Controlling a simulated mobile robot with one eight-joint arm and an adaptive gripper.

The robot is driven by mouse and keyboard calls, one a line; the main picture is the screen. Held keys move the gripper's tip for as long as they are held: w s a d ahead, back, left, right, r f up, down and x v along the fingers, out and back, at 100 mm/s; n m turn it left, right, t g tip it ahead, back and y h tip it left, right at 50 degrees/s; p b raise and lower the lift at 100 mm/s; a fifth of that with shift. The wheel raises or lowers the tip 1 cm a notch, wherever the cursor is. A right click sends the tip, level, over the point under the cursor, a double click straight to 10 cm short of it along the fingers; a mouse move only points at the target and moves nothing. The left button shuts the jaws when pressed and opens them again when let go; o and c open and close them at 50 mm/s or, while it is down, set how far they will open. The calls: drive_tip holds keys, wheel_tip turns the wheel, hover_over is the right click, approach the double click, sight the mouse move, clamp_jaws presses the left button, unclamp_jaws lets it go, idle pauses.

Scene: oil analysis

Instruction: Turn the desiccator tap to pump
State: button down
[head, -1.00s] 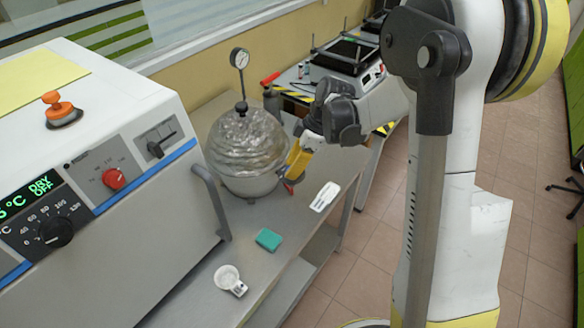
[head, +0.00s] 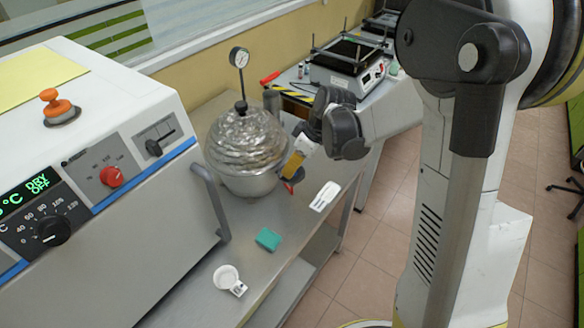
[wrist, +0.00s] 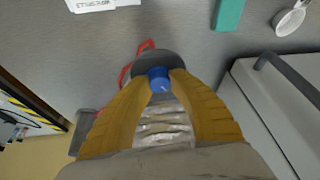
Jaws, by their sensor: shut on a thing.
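The desiccator (head: 246,150) is a round vessel with a crinkled, silvery dome and a gauge (head: 239,58) on top, standing on the grey bench. My gripper (head: 288,172) is at its right side, low on the vessel. In the wrist view, the yellow fingers of my gripper (wrist: 160,82) are closed around a small blue knob, the tap (wrist: 159,78), in front of a grey round part. The silvery dome also shows between the fingers (wrist: 164,125).
A white card (head: 325,196), a teal block (head: 268,239) and a white cup (head: 227,278) lie on the bench (head: 205,250). A large oven (head: 110,190) with a projecting handle (head: 211,200) stands at left. Equipment (head: 347,58) stands behind.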

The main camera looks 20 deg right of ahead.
drive_tip(key=m+t+h, duration=0.1)
drive_tip(key=m, duration=0.3)
drive_tip(key=shift+m, duration=0.3)
drive_tip(key=m+h, duration=0.1)
drive_tip(key=m, duration=0.1)
drive_tip(key=m+h+b, duration=0.1)
drive_tip(key=m, duration=0.1)
drive_tip(key=shift+a+m+t, duration=0.15)
drive_tip(key=shift+m+t, duration=0.15)
drive_tip(key=shift+t, duration=0.1)
drive_tip(key=m+h, duration=0.2)
drive_tip(key=m, duration=0.5)
drive_tip(key=m+g+h, duration=0.1)
drive_tip(key=m, duration=0.1)
drive_tip(key=shift+h+b, duration=0.3)
drive_tip(key=shift+m, duration=0.5)
drive_tip(key=c, duration=1.2)
unclamp_jaws()
drive_tip(key=shift+o, duration=0.2)
drive_tip(key=shift+r, duration=0.1)
